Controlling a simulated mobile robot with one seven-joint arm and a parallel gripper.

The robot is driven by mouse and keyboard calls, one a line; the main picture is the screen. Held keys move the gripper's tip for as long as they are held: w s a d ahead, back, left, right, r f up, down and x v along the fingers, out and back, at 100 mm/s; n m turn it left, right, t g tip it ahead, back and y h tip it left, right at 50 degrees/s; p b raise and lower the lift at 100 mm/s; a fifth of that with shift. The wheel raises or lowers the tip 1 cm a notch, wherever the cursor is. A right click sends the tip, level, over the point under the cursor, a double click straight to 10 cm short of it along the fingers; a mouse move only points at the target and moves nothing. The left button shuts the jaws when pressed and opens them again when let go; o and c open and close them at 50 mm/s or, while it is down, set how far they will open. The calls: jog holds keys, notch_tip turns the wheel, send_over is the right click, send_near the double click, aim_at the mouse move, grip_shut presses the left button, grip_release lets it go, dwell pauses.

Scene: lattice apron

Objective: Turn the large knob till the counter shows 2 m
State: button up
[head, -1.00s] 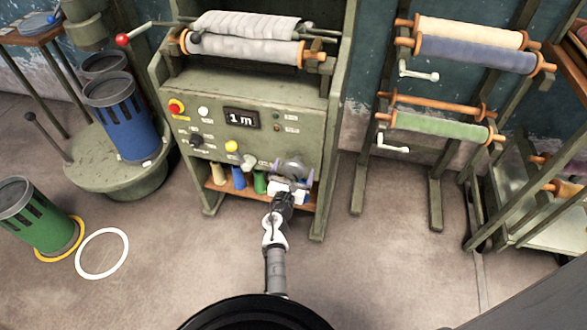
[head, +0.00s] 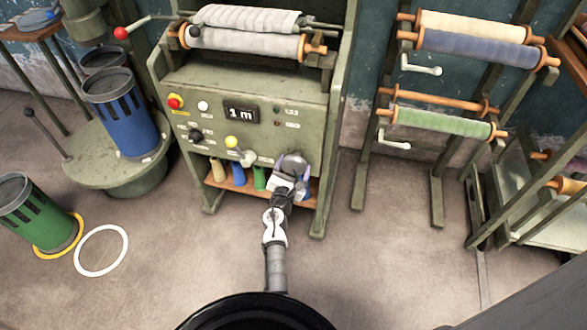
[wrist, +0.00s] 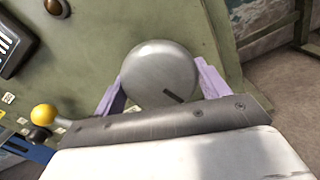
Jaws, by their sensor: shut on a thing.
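The large knob (wrist: 158,72) is a round grey metal disc with a dark mark near its lower right edge. It is on the lower right of the green machine's front panel. My gripper (wrist: 160,82) is shut on it, with one lilac finger on each side. In the head view my gripper (head: 290,168) hides most of the knob. The counter (head: 241,112) is a dark display on the panel and reads 1 m.
The green machine (head: 270,88) carries a roll of pale cloth (head: 245,45) on top. A yellow-tipped lever (wrist: 43,114) is left of my gripper. Spools stand on a shelf below the panel. The floor (head: 200,260) in front is clear.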

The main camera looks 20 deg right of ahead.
jog(key=m+b, duration=0.4)
jog(key=m, duration=0.2)
jog(key=shift+w+a, duration=0.1)
jog(key=m+b, duration=0.2)
jog(key=m, duration=0.1)
jog(key=shift+m, duration=0.4)
jog(key=shift+r+m+b, duration=0.15)
jog(key=shift+m+b, duration=0.6)
jog(key=shift+m, duration=0.65)
jog(key=o, duration=1)
